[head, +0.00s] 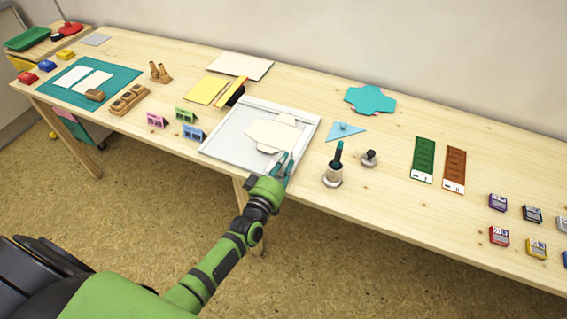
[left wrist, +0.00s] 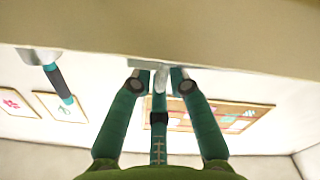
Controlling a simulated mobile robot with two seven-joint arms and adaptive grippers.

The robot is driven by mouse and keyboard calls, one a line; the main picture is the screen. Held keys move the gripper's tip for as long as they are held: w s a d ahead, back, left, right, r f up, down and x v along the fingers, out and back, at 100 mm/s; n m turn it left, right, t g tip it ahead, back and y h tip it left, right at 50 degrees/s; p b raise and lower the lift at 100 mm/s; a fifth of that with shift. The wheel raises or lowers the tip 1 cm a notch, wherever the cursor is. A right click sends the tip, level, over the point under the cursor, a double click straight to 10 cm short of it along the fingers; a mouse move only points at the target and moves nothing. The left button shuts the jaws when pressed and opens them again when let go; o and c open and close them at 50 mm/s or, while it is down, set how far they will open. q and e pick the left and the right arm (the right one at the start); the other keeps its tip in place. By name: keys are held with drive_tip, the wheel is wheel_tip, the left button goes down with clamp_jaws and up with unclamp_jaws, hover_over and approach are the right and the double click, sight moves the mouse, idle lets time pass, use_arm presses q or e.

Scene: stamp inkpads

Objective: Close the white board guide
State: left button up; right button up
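The white board (head: 222,146) lies near the table's front edge, with a cream paper shape (head: 270,133) on it. A pale raised strip, which looks like the board guide (head: 283,110), runs along its far edge. My left gripper (head: 284,166) is at the board's front right corner, its teal fingers apart. In the left wrist view the fingers (left wrist: 159,78) point at the table edge, with a small grey piece (left wrist: 146,64) at their tips. I cannot tell whether they touch it. No held object is visible. My right gripper is not in view.
Several inkpads (head: 499,236) are at far right.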

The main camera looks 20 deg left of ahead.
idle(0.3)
use_arm(q)
drive_tip(key=s, duration=1.2)
drive_tip(key=shift+a, duration=0.2)
drive_tip(key=s+d+f+m+g, duration=0.1)
drive_tip(key=s+f+m+g, duration=0.35)
drive_tip(key=f, duration=0.95)
drive_tip(key=s+f+m+g, duration=0.1)
drive_tip(key=s+f+g, duration=0.4)
drive_tip(key=s+f, duration=0.65)
drive_tip(key=s+a+f+m+g, duration=0.1)
drive_tip(key=s+f+g, duration=0.3)
drive_tip(key=s, duration=0.6)
drive_tip(key=s+a+f+m+g, duration=0.1)
drive_tip(key=s+f+m+g, duration=0.2)
drive_tip(key=s+f, duration=0.6)
drive_tip(key=shift+s+a+f+g+y, duration=0.15)
drive_tip(key=shift+s+g+y, duration=0.15)
drive_tip(key=shift+s+g, duration=0.05)
